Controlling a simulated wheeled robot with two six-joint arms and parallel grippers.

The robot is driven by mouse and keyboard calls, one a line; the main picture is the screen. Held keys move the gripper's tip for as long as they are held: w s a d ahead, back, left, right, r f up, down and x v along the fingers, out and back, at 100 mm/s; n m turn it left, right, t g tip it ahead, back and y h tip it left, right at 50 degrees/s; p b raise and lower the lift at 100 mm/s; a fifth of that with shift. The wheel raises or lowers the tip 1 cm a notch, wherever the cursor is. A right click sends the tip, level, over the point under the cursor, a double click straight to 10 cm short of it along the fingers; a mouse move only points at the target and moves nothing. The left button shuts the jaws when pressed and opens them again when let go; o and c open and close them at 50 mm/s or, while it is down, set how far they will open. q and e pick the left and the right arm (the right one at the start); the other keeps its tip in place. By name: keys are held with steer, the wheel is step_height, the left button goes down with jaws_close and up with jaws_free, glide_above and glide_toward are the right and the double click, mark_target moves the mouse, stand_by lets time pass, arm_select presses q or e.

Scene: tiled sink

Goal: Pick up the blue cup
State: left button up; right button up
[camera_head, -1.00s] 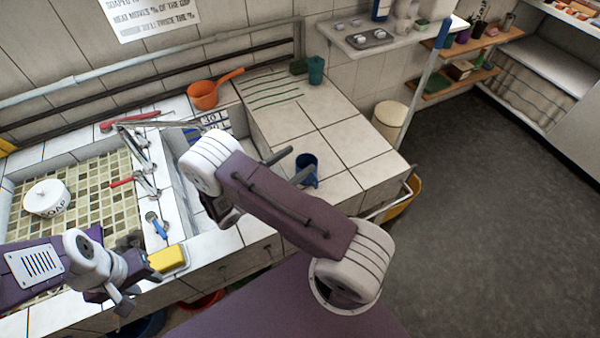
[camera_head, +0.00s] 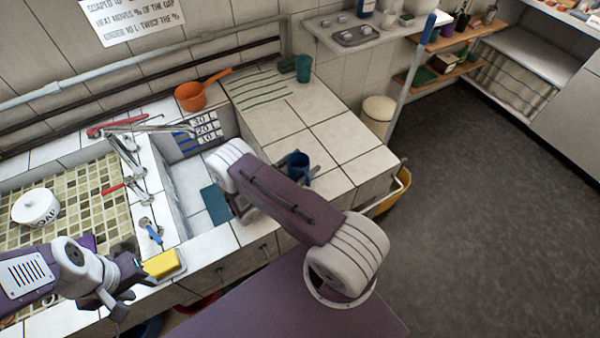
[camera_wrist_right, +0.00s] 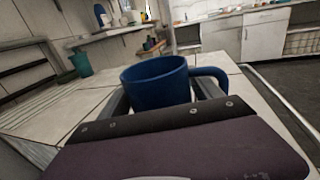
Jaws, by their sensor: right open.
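The blue cup (camera_head: 298,168) stands on the tiled counter, partly hidden behind my right arm in the head view. In the right wrist view the blue cup (camera_wrist_right: 155,84) is upright and close, its handle to the right. My right gripper (camera_wrist_right: 160,92) is open, with one finger to the left of the cup body and the other at its right by the handle. I cannot tell whether they touch it. In the head view the right gripper is mostly hidden by its own arm. My left gripper (camera_head: 138,278) is low at the left, near the yellow sponge; its jaw opening is unclear.
The sink basin (camera_head: 187,185) lies left of the counter. The counter's right part is clear.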

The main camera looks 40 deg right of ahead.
steer(key=shift+d, duration=0.3)
steer(key=shift+a, duration=0.15)
steer(key=c, duration=1.1)
step_height(320, 180, up, 4)
steer(key=shift+s+r, duration=0.1)
steer(key=shift+r, duration=0.15)
steer(key=shift+c, duration=0.2)
steer(key=s+d+r, duration=0.6)
steer(key=s, duration=0.3)
steer(key=shift+s+r, duration=0.3)
steer(key=shift+s, duration=0.1)
